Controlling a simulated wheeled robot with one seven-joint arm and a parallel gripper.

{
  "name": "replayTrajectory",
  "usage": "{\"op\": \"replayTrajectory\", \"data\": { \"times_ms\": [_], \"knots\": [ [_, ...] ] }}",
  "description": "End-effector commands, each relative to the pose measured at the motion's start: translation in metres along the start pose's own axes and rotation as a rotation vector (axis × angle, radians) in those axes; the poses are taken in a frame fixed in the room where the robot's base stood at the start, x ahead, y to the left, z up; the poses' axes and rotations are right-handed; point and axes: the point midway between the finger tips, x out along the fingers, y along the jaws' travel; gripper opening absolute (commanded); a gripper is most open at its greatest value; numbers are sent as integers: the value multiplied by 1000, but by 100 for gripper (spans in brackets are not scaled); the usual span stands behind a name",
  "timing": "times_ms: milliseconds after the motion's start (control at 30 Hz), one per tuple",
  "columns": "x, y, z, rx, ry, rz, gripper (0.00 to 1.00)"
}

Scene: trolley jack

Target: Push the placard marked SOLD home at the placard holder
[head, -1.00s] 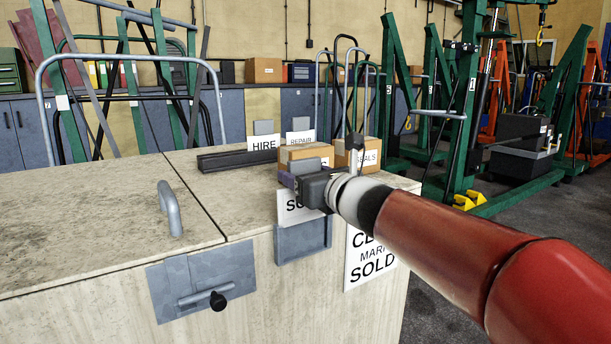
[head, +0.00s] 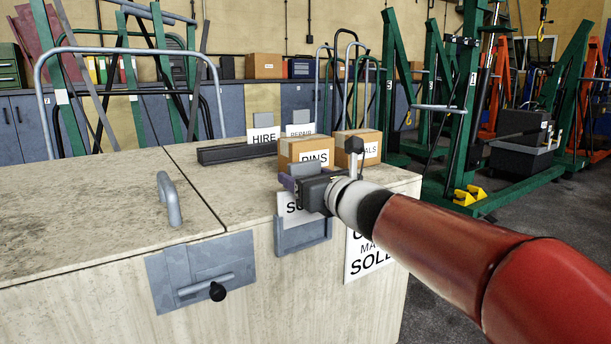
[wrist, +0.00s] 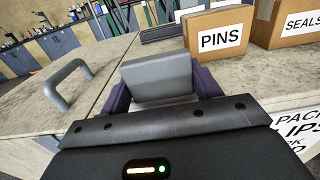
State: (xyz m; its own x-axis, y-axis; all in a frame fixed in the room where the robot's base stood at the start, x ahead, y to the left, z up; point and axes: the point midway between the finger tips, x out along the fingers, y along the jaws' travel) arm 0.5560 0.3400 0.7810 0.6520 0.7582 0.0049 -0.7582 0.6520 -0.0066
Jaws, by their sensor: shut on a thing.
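The SOLD placard (head: 293,207) is a white plate with black letters, partly hidden by my gripper. Its grey grip tab (wrist: 157,78) stands between my purple fingers in the wrist view. My gripper (head: 290,178) is shut on that tab at the front edge of the chest top. The placard holder (head: 303,236) is a blue-grey pocket on the chest's front face. The placard's lower edge appears to be inside the pocket, with its upper part showing above. I cannot tell how deep it sits.
Boxes marked PINS (head: 305,151) and SEALS (head: 368,148) stand behind my gripper. HIRE (head: 263,135) and REPAIR (head: 300,130) placards stand in a dark rack (head: 235,153). A handle (head: 169,200) and a latch plate (head: 203,273) are at left. A printed notice (head: 366,257) is right of the holder.

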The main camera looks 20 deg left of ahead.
Motion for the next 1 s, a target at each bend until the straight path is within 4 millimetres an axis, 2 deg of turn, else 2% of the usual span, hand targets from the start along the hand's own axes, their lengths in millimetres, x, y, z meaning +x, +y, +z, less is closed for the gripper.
{"op": "replayTrajectory", "data": {
  "times_ms": [1000],
  "knots": [
    [0,0,-26,0,1,0,41]
  ]
}}
